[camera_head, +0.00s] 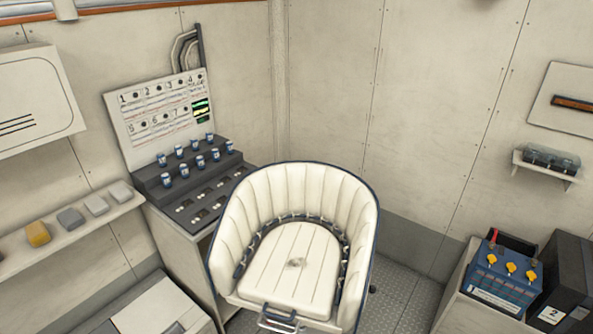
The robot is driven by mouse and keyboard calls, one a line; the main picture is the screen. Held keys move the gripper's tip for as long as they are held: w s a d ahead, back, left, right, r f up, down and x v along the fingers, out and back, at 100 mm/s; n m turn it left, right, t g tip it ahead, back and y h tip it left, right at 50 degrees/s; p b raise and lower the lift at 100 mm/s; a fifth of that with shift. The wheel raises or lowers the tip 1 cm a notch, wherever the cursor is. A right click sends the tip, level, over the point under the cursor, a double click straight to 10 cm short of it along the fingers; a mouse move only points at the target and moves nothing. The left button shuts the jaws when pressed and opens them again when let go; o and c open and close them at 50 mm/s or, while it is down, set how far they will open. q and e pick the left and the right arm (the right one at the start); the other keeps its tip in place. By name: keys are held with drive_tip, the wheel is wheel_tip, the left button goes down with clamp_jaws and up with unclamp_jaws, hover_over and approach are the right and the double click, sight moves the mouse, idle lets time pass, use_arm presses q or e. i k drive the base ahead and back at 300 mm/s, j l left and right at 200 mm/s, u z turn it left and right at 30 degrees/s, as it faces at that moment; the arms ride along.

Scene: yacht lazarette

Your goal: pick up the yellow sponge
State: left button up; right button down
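The yellow sponge (38,234) is a small yellow-orange block at the left of the head view. Neither of my grippers is in view, and nothing touches the sponge.
A white padded seat (293,262) stands in the middle. Behind it to the left is a dark stepped console (200,175) with several small blue-and-white cylinders. A pale box (150,305) sits low below the shelf. A blue battery (503,277) and black case (565,285) stand at right.

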sight(38, 235)
drive_tip(key=u, duration=1.85)
drive_tip(key=z, duration=1.2)
drive_tip(key=u, duration=0.9)
